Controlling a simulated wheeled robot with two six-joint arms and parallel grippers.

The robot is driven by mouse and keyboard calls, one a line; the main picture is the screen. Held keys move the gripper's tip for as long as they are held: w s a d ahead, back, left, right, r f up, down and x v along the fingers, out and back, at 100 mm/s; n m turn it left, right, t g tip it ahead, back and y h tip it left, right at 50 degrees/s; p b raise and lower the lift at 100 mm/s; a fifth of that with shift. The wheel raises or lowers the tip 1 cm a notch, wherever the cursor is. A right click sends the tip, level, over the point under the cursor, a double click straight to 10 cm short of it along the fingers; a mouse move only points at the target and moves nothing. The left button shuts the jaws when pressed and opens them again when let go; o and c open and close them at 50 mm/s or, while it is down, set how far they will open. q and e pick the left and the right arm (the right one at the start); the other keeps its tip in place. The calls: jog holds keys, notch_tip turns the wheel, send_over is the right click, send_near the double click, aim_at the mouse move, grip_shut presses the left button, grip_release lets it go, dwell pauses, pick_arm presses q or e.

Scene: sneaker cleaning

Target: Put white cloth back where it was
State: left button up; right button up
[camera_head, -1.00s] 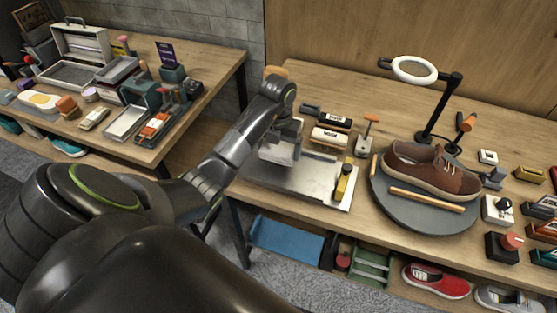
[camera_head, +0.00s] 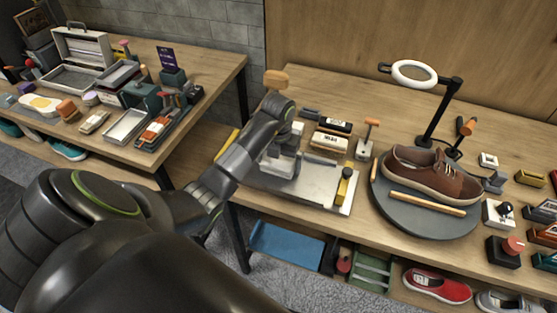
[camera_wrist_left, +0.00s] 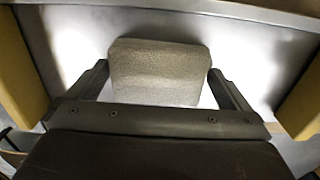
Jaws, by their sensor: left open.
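The white cloth (camera_wrist_left: 158,72) shows in the left wrist view as a pale, speckled, rounded block between the fingers of my left gripper (camera_wrist_left: 160,92). It lies over the shiny metal tray surface. In the head view my left gripper (camera_head: 278,166) points down over the left part of the metal tray (camera_head: 322,183), with its jaws open. The cloth is mostly hidden there by the gripper. I cannot tell whether the fingers touch its sides. My right gripper is not in view.
A yellow bar (camera_head: 345,180) stands at the tray's right end. A brown shoe (camera_head: 432,172) sits on a round grey turntable (camera_head: 425,216) under a ring lamp (camera_head: 414,73).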

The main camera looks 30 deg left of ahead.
aim_at(279, 161)
pick_arm(q)
jog(key=shift+r, duration=0.45)
notch_tip(279, 161, up, 3)
jog(key=shift+r, duration=0.2)
notch_tip(279, 161, up, 8)
jog(key=p, duration=0.8)
